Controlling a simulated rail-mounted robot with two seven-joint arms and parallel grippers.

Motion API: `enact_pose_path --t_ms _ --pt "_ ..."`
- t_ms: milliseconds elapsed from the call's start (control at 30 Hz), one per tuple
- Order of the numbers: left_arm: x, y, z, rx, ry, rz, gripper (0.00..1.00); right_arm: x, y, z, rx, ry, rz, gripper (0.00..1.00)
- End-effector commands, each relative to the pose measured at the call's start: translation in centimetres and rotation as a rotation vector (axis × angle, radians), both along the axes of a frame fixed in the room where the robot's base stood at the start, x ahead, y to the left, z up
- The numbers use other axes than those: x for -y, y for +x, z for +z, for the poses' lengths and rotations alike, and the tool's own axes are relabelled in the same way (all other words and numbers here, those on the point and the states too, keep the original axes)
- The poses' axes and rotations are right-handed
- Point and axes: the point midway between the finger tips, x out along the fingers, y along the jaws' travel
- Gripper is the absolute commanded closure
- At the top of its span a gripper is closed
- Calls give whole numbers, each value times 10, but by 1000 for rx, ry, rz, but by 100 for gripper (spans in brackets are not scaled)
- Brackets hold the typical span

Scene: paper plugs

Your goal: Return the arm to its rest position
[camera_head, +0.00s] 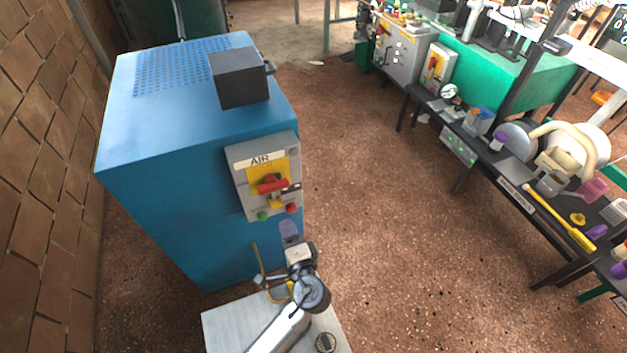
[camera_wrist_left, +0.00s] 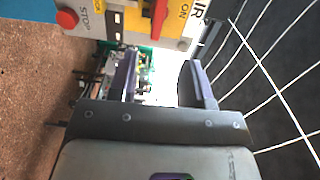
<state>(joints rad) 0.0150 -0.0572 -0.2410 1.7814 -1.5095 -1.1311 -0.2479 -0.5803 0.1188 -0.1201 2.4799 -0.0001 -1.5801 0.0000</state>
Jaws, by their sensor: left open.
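My left arm reaches up from the bottom of the head view. Its left gripper (camera_head: 290,232) is in front of the blue cabinet (camera_head: 170,190), just below the grey AIR panel (camera_head: 263,178). In the left wrist view the two purple-grey fingers (camera_wrist_left: 162,82) stand apart with nothing between them. The AIR panel (camera_wrist_left: 172,18) fills the top of that view, upside down, beyond the fingertips. It carries a red switch handle (camera_head: 271,184) on yellow, plus a green and a red button. I cannot tell the exact gap between fingertips and panel. My right gripper is not in view.
A dark box (camera_head: 239,79) sits on the cabinet's top. A brick wall (camera_head: 45,150) runs along the left. A dark bench (camera_head: 500,165) with tools and a yellow-handled bar stands at the right. Brown floor (camera_head: 390,240) lies clear between cabinet and bench.

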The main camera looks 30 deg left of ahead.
Motion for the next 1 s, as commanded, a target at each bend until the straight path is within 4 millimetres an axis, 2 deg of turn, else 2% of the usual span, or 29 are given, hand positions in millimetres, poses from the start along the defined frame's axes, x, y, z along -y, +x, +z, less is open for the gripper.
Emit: enact_pose_path --t_ms 267,367,467,567,667,867,1000 --pt "-3 -3 -1 29 -33 24 55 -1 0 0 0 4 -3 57" --pt "-5 -8 -18 30 -177 63 55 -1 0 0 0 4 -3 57" --pt "-2 -13 -28 43 -395 93 55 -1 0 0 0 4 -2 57" --pt "7 -19 -31 56 -659 111 55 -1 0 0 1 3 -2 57" --pt "18 -25 -26 58 -907 100 55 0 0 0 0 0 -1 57" --pt "44 -63 -20 -30 -1276 40 55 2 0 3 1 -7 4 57" --pt "58 -106 -16 -130 -1442 -14 55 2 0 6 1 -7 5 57"
